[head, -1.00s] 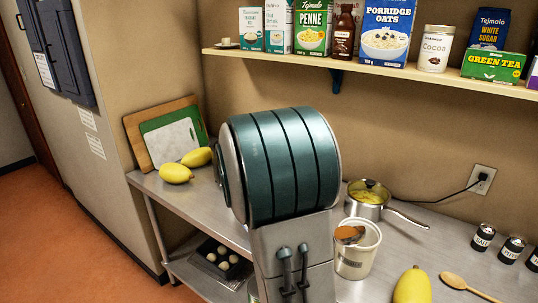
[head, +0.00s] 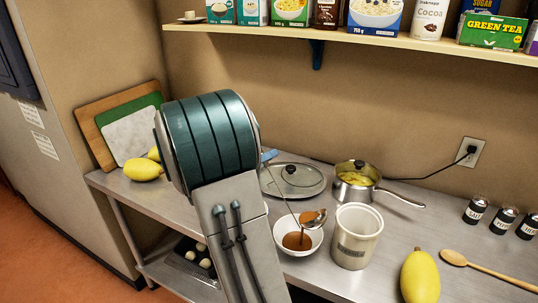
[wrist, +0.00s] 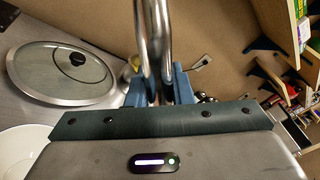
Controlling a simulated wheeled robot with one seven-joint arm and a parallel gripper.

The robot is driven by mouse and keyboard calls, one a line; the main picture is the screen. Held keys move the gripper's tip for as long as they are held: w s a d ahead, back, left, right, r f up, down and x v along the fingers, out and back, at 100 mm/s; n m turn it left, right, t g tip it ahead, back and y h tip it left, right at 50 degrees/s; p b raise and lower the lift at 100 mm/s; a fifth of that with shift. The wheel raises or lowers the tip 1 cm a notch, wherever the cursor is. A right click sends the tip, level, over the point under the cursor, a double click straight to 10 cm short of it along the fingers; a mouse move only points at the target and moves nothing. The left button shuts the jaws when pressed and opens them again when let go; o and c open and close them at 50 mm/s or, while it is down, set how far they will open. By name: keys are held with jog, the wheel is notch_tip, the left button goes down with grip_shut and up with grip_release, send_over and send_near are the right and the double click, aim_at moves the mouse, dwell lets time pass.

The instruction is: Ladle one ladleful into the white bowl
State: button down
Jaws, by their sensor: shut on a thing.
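My gripper (wrist: 160,88) has its blue fingers shut on the steel handle of the ladle in the wrist view. In the head view my arm hides most of the gripper. The ladle's cup (head: 317,219) is tilted above the right side of the white bowl (head: 283,251), and a brown stream runs from it into the bowl. Brown liquid lies in the bowl. The bowl's rim also shows at the left of the wrist view (wrist: 22,148). A tall white labelled container (head: 357,240) stands just right of the bowl; its contents are hidden.
A glass lid (head: 293,180) lies behind the bowl. A saucepan (head: 358,190) with yellow contents stands behind the container. A yellow squash (head: 420,278), a wooden spoon (head: 490,268) and small dark jars (head: 505,220) are to the right. A shelf (head: 370,40) runs above.

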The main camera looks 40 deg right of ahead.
jog(key=shift+w+f+n, duration=0.9)
jog(key=shift+w+f, duration=0.3)
jog(key=shift+f, duration=0.15)
jog(key=shift+r, duration=0.1)
